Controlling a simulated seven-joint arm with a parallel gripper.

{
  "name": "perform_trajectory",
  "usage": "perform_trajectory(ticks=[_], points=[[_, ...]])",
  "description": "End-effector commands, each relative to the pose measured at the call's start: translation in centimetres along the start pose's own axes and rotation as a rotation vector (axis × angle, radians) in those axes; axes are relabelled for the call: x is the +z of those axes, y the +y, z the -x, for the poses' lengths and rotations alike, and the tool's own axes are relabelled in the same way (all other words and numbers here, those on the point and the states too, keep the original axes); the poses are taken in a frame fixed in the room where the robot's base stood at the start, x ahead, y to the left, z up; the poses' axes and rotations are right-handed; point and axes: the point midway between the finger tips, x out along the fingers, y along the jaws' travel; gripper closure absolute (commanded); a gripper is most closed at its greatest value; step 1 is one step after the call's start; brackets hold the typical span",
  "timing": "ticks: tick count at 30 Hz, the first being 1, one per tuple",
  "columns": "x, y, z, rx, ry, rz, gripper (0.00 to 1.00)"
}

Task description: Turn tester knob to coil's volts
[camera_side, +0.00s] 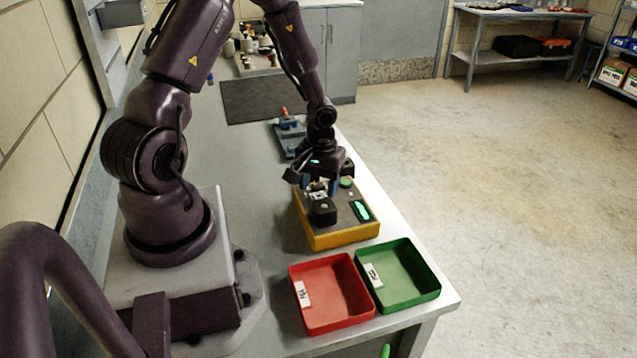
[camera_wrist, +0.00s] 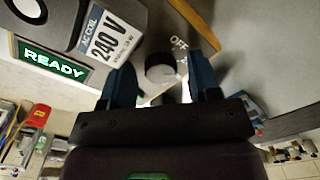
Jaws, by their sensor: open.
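The tester (camera_side: 341,237) is a yellow box with a dark top on the bench, with a lit green display (camera_side: 361,210). In the wrist view the display (camera_wrist: 54,63) reads READY. A white label (camera_wrist: 107,38) beside it reads AC COIL 240 V. The dark round knob (camera_wrist: 161,70) has a pale face and an OFF mark (camera_wrist: 179,43) close by. My gripper (camera_wrist: 162,77) is open, its two blue fingers on either side of the knob; I cannot tell whether they touch it. In the side view my gripper (camera_side: 319,186) is low over the tester's far part, hiding the knob.
A red tray (camera_side: 340,322) and a green tray (camera_side: 418,295) stand at the bench's near end, in front of the tester. A grey fixture (camera_side: 290,138) lies behind my gripper. The bench left of the tester is clear.

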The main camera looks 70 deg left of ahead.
Motion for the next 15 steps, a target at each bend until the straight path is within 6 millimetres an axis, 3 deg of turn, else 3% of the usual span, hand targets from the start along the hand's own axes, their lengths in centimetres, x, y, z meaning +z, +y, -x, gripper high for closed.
perform_trajectory(ticks=[3, 9, 10, 15], points=[[-0.01, 0.0, 0.02, 0.0, 0.0, 0.0, 0.44], [-0.01, 0.0, 0.04, 0.0, 0.0, 0.0, 0.9], [-0.01, 0.0, 0.04, 0.0, 0.0, 0.0, 0.93], [0.0, 0.02, 0.05, -0.001, 0.002, -0.039, 0.93]])
